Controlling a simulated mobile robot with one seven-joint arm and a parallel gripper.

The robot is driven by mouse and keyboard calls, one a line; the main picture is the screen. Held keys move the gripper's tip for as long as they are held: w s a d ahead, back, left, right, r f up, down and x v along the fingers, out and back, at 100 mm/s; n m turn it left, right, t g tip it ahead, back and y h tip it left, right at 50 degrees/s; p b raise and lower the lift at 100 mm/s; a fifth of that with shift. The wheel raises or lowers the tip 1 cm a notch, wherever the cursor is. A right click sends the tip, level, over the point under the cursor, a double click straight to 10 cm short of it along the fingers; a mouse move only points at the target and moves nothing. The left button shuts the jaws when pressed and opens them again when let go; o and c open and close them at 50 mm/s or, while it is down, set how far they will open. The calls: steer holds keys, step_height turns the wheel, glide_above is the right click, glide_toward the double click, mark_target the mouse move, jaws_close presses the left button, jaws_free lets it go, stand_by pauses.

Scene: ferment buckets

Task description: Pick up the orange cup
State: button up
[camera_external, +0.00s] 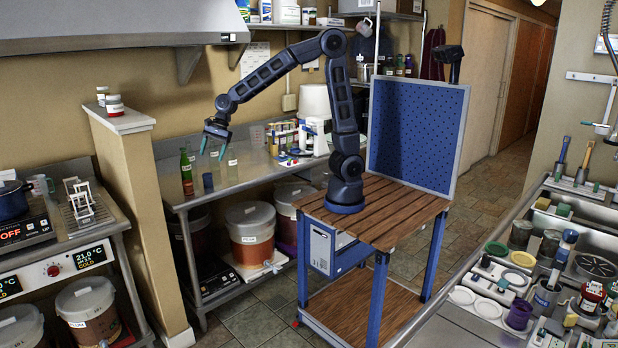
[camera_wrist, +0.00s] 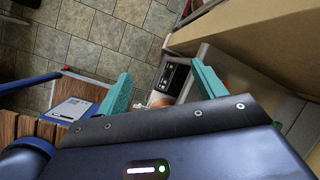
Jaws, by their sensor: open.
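I cannot make out an orange cup for certain in either view. My gripper (camera_external: 213,148) has two teal fingers spread apart, with nothing seen between them. It hangs above the steel counter (camera_external: 248,176), over a small dark blue cup (camera_external: 208,182). The gripper also shows in the wrist view (camera_wrist: 161,72), tilted outward over the floor and the lower shelf. A small orange-brown patch (camera_wrist: 158,98) shows between the fingers there; I cannot tell what it is.
Small containers (camera_external: 282,136) crowd the counter's back. Orange-brown buckets (camera_external: 250,238) sit on the shelf below. A partition wall (camera_external: 133,180) stands left; a blue pegboard (camera_external: 417,130) stands right.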

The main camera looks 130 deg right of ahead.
steer(key=w+d+f+m+h, duration=0.1)
steer(key=d+f+m, duration=0.3)
steer(key=d, duration=0.3)
steer(key=w+d+f+m, duration=0.1)
steer(key=d+f+m, duration=0.25)
steer(key=d, duration=0.25)
steer(key=m+g+h, duration=0.1)
steer(key=m, duration=0.6)
glide_toward(187, 187)
steer(key=d, duration=0.2)
steer(key=shift+s+x, duration=0.15)
steer(key=shift+x, duration=1.6)
steer(key=shift+s+x, duration=0.15)
steer(key=shift+x, duration=1.6)
steer(key=shift+s+x, duration=0.2)
steer(key=shift+x, duration=1.55)
steer(key=shift+d+f, duration=0.1)
steer(key=shift+f, duration=0.05)
steer(key=c, duration=1.1)
